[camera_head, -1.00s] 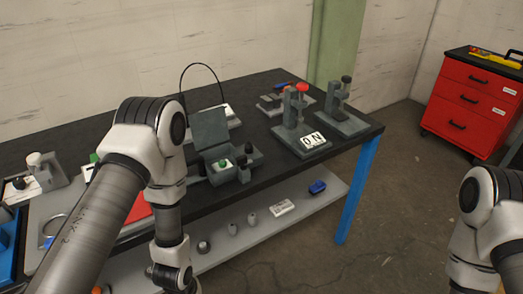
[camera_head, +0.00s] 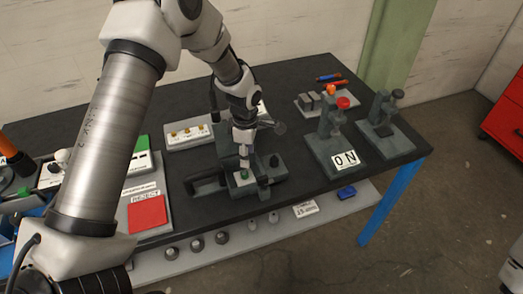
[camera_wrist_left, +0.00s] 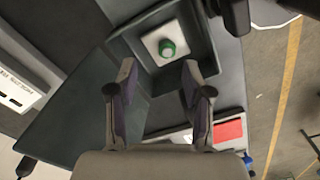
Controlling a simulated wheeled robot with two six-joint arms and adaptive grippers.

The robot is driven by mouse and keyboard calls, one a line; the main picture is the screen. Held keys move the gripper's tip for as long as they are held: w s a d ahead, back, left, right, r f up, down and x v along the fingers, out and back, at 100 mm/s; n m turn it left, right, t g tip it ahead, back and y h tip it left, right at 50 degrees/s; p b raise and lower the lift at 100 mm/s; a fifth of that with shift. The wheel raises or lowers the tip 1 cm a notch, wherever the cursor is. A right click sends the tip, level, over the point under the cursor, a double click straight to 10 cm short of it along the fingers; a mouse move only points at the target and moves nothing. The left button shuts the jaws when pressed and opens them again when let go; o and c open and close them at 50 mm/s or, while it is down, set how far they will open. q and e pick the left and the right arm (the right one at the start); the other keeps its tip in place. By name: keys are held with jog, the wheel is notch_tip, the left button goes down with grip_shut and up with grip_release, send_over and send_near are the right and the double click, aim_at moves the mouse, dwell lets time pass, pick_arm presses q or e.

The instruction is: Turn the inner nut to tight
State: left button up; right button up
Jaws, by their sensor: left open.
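A green knob-like piece (camera_wrist_left: 168,48) sits on a white square plate (camera_wrist_left: 153,40) inside a grey open box in the left wrist view. In the head view the green piece (camera_head: 243,174) shows in the grey fixture (camera_head: 265,172) near the table's front edge. I cannot tell whether it is the inner nut. My left gripper (camera_head: 244,152) is above the fixture, pointing down. In the left wrist view my left gripper (camera_wrist_left: 157,78) is open, its fingers apart with nothing between them, short of the green piece. My right gripper is out of view.
Grey clamp stands with a red knob (camera_head: 343,102) and a black knob (camera_head: 398,94) stand to the right, beside an "ON" card (camera_head: 345,160). A red pad (camera_head: 147,214) lies left. Several small parts rest on the lower shelf (camera_head: 235,235). The back right tabletop has some free room.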

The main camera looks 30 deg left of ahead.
aim_at(245, 174)
pick_arm(q)
jog(key=shift+w+f+p, duration=0.3)
jog(key=shift+w+f, duration=0.2)
jog(key=shift+f, duration=0.25)
jog(key=s+f, duration=0.1)
jog(key=s, duration=0.1)
jog(key=s+f+p, duration=0.1)
jog(key=s+f, duration=0.1)
jog(key=w+f, duration=0.2)
jog(key=shift+w+f, duration=0.15)
jog(key=shift+f, duration=0.25)
jog(key=shift+s+r, duration=0.4)
jog(key=shift+s, duration=0.1)
grip_shut()
jog(key=shift+w, duration=0.1)
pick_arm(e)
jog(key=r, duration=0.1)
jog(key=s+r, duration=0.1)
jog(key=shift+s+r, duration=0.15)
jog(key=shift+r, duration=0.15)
